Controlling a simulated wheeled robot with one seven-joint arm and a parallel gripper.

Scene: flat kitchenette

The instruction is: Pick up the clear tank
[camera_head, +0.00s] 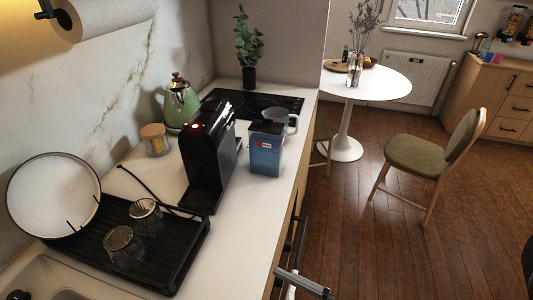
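I cannot single out a clear tank with certainty. A blue-tinted container (265,159) with a dark lid and a small red-and-white label stands upright on the white counter, right of the black coffee machine (207,152). A pale grey handle-like part (292,121) shows behind its upper right; I cannot tell whether it belongs to it. A grey bar with a dark end (303,284) at the bottom edge, beside the counter front, may be part of my gripper. It is apart from the container, and its fingers cannot be made out.
A green kettle (181,104), a lidded jar (155,140) and a black drying rack (176,248) with two glasses share the counter. A black hob (280,106) lies behind the container. A chair (424,155) and a round white table (385,84) stand on the right; open floor lies before them.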

